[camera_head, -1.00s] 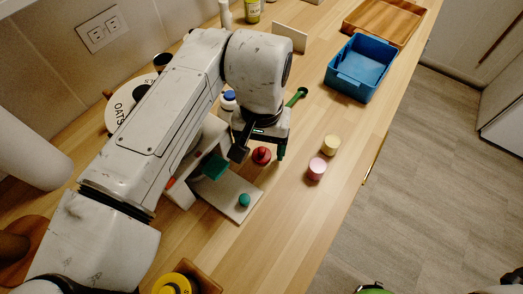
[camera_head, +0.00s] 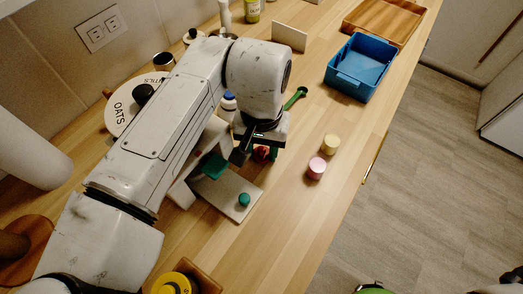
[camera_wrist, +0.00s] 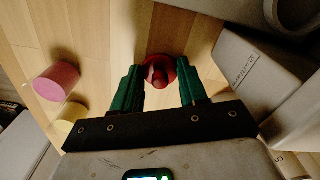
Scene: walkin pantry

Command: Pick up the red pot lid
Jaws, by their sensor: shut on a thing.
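The red pot lid (camera_head: 262,153) is on the wooden counter, partly hidden by my gripper in the head view. In the wrist view the round red lid (camera_wrist: 160,72) with its knob lies between the tips of my green fingers. My gripper (camera_wrist: 160,74) is shut on the lid, with one finger on each side. In the head view my gripper (camera_head: 262,152) points down at the lid. I cannot tell whether the lid is clear of the counter.
A pale stand with green blocks (camera_head: 232,190) is close to the left of my gripper. Pink (camera_head: 316,168) and yellow (camera_head: 330,144) cylinders stand to the right. A green-handled item (camera_head: 296,97) lies behind. A blue bin (camera_head: 345,83) is farther back. The front right counter is clear.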

